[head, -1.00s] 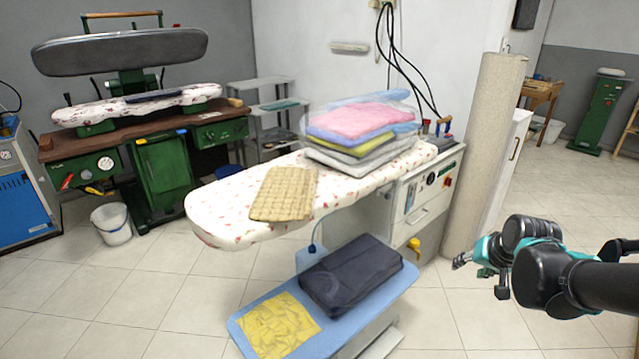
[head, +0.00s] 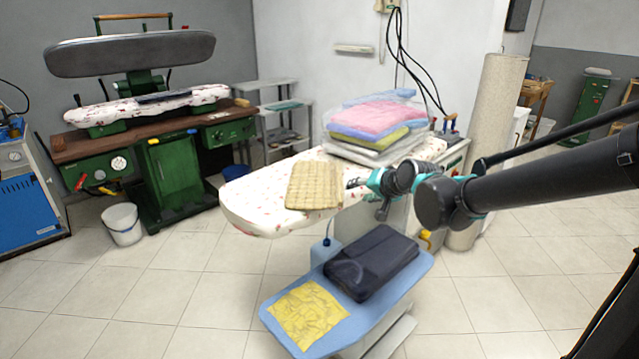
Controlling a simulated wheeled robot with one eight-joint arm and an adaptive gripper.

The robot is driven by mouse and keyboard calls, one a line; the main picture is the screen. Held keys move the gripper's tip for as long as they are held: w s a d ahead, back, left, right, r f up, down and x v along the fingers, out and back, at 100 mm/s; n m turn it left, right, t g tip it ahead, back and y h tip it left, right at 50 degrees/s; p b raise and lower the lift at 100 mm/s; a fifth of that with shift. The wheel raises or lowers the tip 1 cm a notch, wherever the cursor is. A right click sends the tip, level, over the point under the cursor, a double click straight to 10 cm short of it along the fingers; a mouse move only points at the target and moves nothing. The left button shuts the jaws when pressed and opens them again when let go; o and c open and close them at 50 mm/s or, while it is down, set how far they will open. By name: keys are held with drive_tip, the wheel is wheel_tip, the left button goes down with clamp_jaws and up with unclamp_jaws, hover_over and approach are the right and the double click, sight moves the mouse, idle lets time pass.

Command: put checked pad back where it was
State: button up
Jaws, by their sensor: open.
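The checked pad (head: 314,187) is tan and woven-looking. It lies flat on the floral ironing board (head: 257,205), near the middle of its front edge. My gripper (head: 352,183) has its fingertips just right of the pad's right edge, at about the board's height in the picture. Whether it touches the pad I cannot tell. It is open and seems to hold nothing. The fingers are small in this view, and my arm covers part of the board's right side.
A stack of folded cloths (head: 372,122) sits behind on the board. Below, a blue shelf (head: 377,324) carries a dark folded cloth (head: 372,261) and a yellow cloth (head: 308,315). A beige column (head: 496,105) stands right. The board's left end is bare.

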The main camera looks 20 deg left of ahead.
sight(343, 196)
drive_tip(key=x, duration=0.7)
drive_tip(key=shift+w+f, duration=0.1)
drive_tip(key=shift+d+x, duration=0.25)
drive_tip(key=shift+x, duration=2.4)
drive_tip(key=shift+w+f, duration=0.1)
drive_tip(key=shift+w, duration=0.05)
clamp_jaws()
